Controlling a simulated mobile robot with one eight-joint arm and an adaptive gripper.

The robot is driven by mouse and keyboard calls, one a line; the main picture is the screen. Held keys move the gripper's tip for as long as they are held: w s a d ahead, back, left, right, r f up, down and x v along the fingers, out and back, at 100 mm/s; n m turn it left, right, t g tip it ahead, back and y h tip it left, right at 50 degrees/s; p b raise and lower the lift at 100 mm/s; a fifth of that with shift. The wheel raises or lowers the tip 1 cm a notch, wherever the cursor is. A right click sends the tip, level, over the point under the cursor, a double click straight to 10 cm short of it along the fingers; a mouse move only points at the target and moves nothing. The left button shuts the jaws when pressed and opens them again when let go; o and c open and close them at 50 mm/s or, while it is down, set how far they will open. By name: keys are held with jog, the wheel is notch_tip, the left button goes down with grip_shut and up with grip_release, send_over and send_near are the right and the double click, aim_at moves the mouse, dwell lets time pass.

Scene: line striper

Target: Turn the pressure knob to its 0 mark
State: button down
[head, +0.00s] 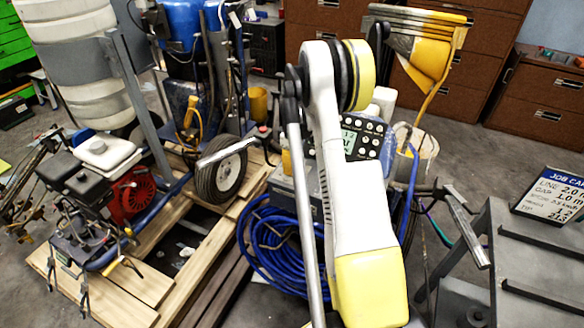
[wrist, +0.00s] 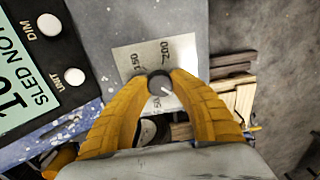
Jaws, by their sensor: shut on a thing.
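The pressure knob (wrist: 157,82) is a small dark round knob with a white pointer line. In the wrist view the line points to the lower right. It sits on a pale label plate (wrist: 126,56) with printed numbers, seen turned; they look like 150 and 200. I cannot make out the 0 mark; the fingers cover part of the plate. My gripper (wrist: 160,84) has two yellow ribbed fingers, shut on the knob from both sides. In the head view the gripper and knob are hidden behind my arm.
A dark panel with white buttons and a green display (wrist: 15,95) lies left of the knob; its buttons also show in the head view (head: 369,127). Blue coiled hose (head: 268,250) lies below. A grey bench with a job card (head: 556,195) stands at the right.

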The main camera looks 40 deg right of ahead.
dwell(0.3)
jog(key=c, duration=1.1)
grip_release()
jog(key=shift+o, duration=0.2)
notch_tip(320, 180, up, 12)
jog(key=shift+d, duration=0.15)
jog(key=shift+w, duration=0.1)
